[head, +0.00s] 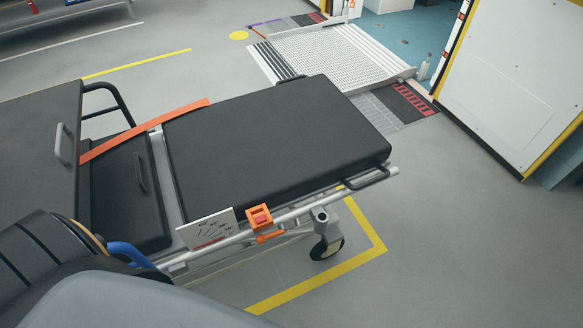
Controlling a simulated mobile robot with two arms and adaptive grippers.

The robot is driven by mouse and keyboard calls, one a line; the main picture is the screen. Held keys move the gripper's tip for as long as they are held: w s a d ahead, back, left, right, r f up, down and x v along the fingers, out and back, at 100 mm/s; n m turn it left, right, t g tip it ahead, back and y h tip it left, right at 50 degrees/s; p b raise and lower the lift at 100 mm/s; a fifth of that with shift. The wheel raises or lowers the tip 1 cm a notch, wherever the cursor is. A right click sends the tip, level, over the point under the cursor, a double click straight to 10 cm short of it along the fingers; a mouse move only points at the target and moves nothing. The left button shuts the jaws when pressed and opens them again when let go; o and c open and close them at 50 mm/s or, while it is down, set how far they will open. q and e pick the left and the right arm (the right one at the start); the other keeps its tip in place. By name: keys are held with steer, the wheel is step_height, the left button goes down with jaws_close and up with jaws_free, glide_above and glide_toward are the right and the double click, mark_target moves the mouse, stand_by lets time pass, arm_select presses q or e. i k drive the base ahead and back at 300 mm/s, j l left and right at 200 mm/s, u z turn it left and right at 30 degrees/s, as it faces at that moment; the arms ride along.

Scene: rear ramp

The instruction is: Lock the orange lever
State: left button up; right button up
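The orange lever (268,236) sits on the near side rail of a stretcher (280,135). It joins an orange block (259,216) with a reddish middle, clamped at the rail. The lever appears to lie roughly along the rail, pointing slightly up to the right; whether it is locked cannot be told. A white marked plate (208,230) stands just left of it. No gripper fingers show in the head view. Dark and grey rounded parts at the bottom left seem to be my own body.
An orange strap (140,132) crosses the stretcher's left part. A blue tube-like part (130,254) is at lower left. A caster wheel (326,248) stands inside yellow floor lines. A white ramp (330,52) lies behind, with a white door panel (518,75) at right. Floor at lower right is clear.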

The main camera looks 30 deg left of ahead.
mark_target(261, 239)
steer(key=u, duration=1.05)
